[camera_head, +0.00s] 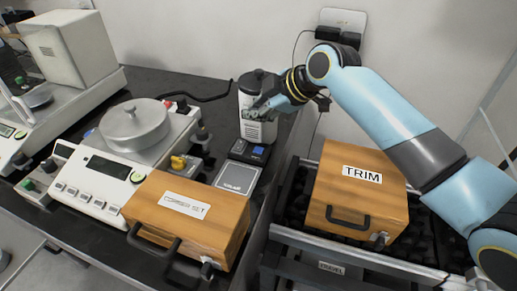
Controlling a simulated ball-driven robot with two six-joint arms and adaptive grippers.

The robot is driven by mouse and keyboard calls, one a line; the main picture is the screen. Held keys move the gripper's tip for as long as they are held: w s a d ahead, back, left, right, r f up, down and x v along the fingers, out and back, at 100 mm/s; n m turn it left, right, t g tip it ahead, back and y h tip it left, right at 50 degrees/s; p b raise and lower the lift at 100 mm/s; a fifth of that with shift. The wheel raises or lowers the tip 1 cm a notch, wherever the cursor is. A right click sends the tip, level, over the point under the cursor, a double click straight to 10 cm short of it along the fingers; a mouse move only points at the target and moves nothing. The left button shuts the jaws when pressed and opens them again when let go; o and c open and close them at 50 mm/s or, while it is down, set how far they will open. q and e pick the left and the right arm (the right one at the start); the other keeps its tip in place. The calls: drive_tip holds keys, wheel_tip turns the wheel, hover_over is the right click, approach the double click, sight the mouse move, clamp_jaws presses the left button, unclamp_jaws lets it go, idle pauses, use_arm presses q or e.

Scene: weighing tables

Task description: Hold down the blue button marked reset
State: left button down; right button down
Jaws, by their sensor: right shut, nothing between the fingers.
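A small blue button (258,150) sits on a dark box (240,156) at the back of the left table; its marking is too small to read. My right gripper (257,113) is shut and empty. It appears above the blue button in the picture, in front of a white and grey canister-like device (246,93). A gap shows between the fingertips and the button; how far apart they are in depth I cannot tell. My left gripper is not in view.
A wooden box (190,211) with a handle and a grey square plate (237,177) stand in front of the dark box. A balance with a round lidded pan (134,122) is at left. A wooden box marked TRIM (358,196) is at right, below my right arm.

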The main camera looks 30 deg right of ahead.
drive_tip(key=b, duration=0.7)
hover_over(257, 151)
wheel_tip(257, 151, down, 7)
drive_tip(key=shift+f, duration=0.8)
drive_tip(key=shift+f, duration=0.1)
drive_tip(key=shift+f+b, duration=0.3)
idle(0.3)
drive_tip(key=shift+f, duration=0.4)
idle(1.5)
idle(1.7)
drive_tip(key=shift+r+p, duration=0.6)
drive_tip(key=shift+r, duration=0.25)
